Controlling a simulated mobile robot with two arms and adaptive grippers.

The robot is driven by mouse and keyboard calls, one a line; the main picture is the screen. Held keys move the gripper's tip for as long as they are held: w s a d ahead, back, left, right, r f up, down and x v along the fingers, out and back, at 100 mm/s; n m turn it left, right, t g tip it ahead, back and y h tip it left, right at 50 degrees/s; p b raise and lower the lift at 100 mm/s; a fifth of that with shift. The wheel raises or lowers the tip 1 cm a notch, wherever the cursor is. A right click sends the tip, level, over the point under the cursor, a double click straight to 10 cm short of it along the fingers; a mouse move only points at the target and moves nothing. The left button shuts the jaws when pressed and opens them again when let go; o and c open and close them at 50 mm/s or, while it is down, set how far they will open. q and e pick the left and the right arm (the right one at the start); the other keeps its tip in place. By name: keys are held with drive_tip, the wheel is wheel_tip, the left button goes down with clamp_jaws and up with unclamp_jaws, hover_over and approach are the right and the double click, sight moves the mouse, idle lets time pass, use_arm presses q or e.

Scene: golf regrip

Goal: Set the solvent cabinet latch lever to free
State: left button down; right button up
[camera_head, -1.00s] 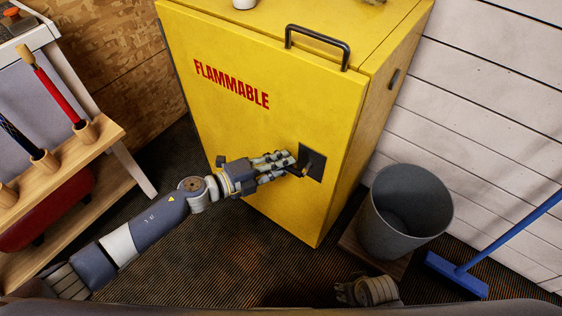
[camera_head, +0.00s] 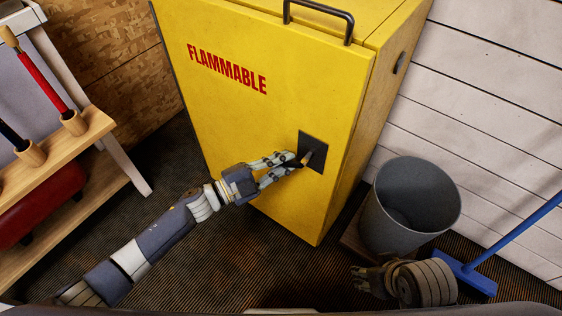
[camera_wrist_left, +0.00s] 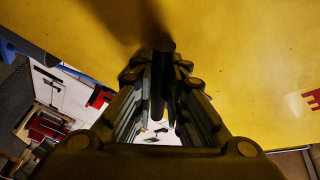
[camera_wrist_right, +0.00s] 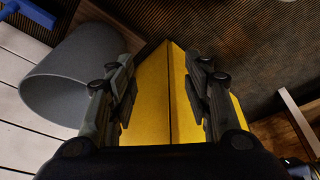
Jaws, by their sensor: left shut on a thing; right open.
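The yellow solvent cabinet (camera_head: 245,130) stands in the middle of the head view, with red FLAMMABLE lettering on its front. A dark latch plate (camera_head: 313,143) sits near the front's right edge and carries the small latch lever (camera_head: 306,158). My left gripper (camera_head: 296,161) is at the plate, shut on the lever. In the left wrist view the dark lever (camera_wrist_left: 158,95) stands between the fingers, close to the yellow front. The fingers partly hide the lever, so its exact setting is hard to tell. My right gripper (camera_wrist_right: 166,85) is open and empty, low at the right.
A grey bin (camera_head: 408,207) stands right of the cabinet, near my right arm. A blue broom (camera_head: 490,262) leans beside it. A wooden rack (camera_head: 75,150) with golf clubs is at the left. A dark handle (camera_head: 320,22) is on the cabinet top.

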use_arm(q)
drive_tip(key=shift+s+d+f+n+t+h+b, duration=0.15)
drive_tip(key=shift+f+n+t+b, duration=0.1)
drive_tip(key=shift+f+n, duration=0.15)
drive_tip(key=shift+s+d+f+n+t+h+b, duration=0.15)
drive_tip(key=shift+f+n+b, duration=0.1)
drive_tip(key=shift+n, duration=0.25)
drive_tip(key=shift+s+d+f+n+t+h+b, duration=0.1)
drive_tip(key=shift+s+d+f+n+t+b, duration=0.15)
drive_tip(key=shift+n, duration=0.5)
drive_tip(key=shift+d+f+n+t+h+b, duration=0.1)
drive_tip(key=shift+d+n+t+b, duration=0.15)
drive_tip(key=shift+n, duration=0.45)
drive_tip(key=shift+s+d+f+n+t+h+b, duration=0.15)
drive_tip(key=shift+n+t+b, duration=0.2)
drive_tip(key=shift+n, duration=0.4)
use_arm(e)
drive_tip(key=w+a+r+t, duration=0.1)
drive_tip(key=w+t, duration=0.2)
drive_tip(key=w, duration=0.2)
drive_tip(key=w+a+r+t+y, duration=0.1)
drive_tip(key=w+a+r+t, duration=0.1)
drive_tip(key=w, duration=0.3)
drive_tip(key=shift+w+a+r+t, duration=0.15)
drive_tip(key=shift+w+a+t, duration=0.1)
drive_tip(key=shift+w+t, duration=0.15)
use_arm(q)
drive_tip(key=c, duration=1.6)
unclamp_jaws()
drive_tip(key=v, duration=1.2)
